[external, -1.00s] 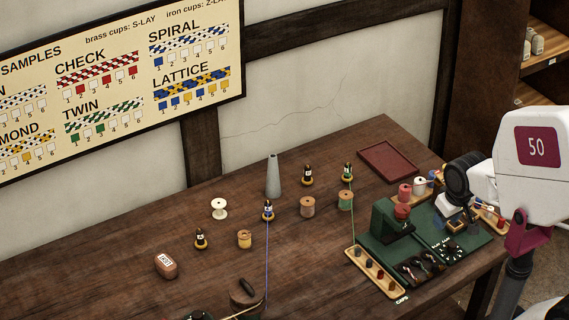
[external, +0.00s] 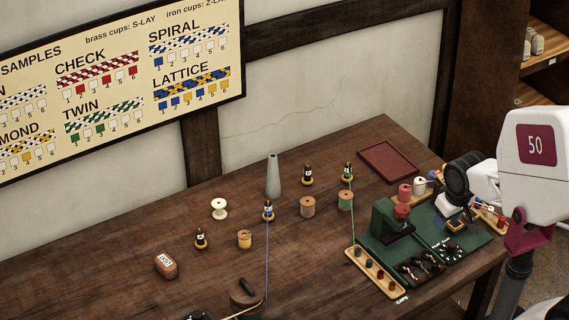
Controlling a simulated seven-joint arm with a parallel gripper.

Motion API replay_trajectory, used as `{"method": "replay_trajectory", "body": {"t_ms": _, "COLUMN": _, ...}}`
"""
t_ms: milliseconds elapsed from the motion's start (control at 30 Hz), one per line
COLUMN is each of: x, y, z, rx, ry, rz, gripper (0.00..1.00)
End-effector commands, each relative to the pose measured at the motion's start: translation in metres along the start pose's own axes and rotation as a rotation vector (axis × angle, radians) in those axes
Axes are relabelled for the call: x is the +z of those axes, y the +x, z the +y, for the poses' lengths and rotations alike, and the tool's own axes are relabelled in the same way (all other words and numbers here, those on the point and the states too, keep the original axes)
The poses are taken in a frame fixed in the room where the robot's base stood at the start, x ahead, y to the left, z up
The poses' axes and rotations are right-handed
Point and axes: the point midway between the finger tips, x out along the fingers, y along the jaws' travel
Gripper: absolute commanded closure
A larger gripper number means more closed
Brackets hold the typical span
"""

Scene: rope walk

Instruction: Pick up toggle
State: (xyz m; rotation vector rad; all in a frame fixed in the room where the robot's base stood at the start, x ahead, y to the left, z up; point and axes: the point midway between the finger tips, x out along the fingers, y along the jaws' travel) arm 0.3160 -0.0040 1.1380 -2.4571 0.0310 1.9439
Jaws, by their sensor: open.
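No piece in view is plainly marked as the toggle, and I cannot tell for certain which one it is. A small dark elongated piece (external: 247,285) lies on top of a brown round wooden block (external: 244,299) at the front edge of the picture. My gripper (external: 450,213) is at the right, low over the green board (external: 478,243), far from that dark piece. Its jaws are open; the fingertips are small and partly hidden, and I see nothing held between them.
A wooden tray of caps (external: 378,275) lies by a green stand (external: 388,220). Several spools and dark bobbins, a grey cone (external: 273,177) and a brown block (external: 166,266) stand on the table. A red tray (external: 388,162) lies at the back.

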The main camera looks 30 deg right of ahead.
Motion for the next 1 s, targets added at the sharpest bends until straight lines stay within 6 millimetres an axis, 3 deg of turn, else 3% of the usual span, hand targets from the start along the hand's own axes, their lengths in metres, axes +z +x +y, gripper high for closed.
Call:
{"method": "replay_trajectory", "body": {"t_ms": 67, "x": 0.000, "y": 0.000, "z": 0.000, "rx": 0.000, "ry": 0.000, "rz": 0.000, "gripper": 0.45}}
{"method": "replay_trajectory", "body": {"t_ms": 367, "x": -0.001, "y": 0.000, "z": 0.000, "rx": 0.000, "ry": -0.001, "rz": 0.000, "gripper": 0.45}}
{"method": "replay_trajectory", "body": {"t_ms": 567, "x": -0.012, "y": -0.001, "z": -0.002, "rx": -0.001, "ry": -0.027, "rz": -0.004, "gripper": 0.45}}
{"method": "replay_trajectory", "body": {"t_ms": 767, "x": -0.043, "y": -0.001, "z": -0.006, "rx": -0.005, "ry": -0.104, "rz": -0.019, "gripper": 0.45}}
{"method": "replay_trajectory", "body": {"t_ms": 1000, "x": -0.100, "y": 0.004, "z": -0.016, "rx": -0.013, "ry": -0.240, "rz": -0.040, "gripper": 0.45}}
